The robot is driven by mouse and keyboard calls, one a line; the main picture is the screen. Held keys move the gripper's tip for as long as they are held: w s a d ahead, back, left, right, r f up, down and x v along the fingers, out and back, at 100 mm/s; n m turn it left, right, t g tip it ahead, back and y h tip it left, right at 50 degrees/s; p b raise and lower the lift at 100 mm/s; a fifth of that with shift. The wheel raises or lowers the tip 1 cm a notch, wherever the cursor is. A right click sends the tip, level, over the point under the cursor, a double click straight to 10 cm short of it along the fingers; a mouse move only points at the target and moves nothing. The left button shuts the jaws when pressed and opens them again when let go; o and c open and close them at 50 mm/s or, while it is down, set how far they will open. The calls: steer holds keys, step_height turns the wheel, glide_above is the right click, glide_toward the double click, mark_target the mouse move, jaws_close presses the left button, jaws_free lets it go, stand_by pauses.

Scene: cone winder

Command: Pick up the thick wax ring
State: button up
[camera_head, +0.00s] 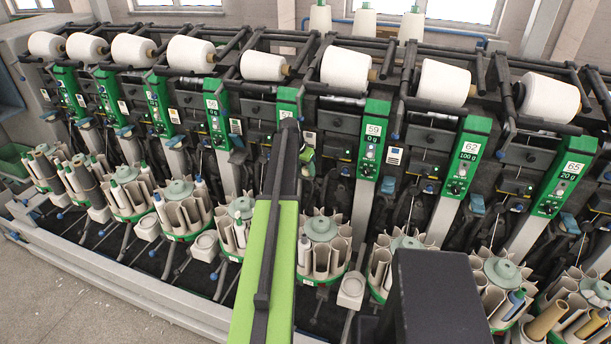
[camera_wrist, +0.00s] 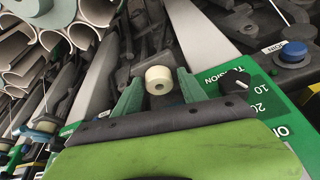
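The thick wax ring (camera_wrist: 158,80) is a short cream cylinder with a small dark hole in its near face. In the wrist view it shows in the upper middle, between the tips of the two green fingers of my gripper (camera_wrist: 160,84). The fingers stand apart with a gap on either side of the ring, so my gripper is open. I cannot tell how far beyond the tips the ring lies. In the head view my gripper (camera_head: 307,166) is at the winder's front, mostly behind my arm; I cannot make out the ring there.
A green panel (camera_wrist: 258,98) with a black tension knob (camera_wrist: 236,82) and a blue button (camera_wrist: 294,50) stand close to the right. Grey tubes (camera_wrist: 65,38) fill the upper left. In the head view, white yarn cones (camera_head: 346,67) line the top and round tube magazines (camera_head: 321,245) stand below.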

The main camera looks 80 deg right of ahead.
jaws_close()
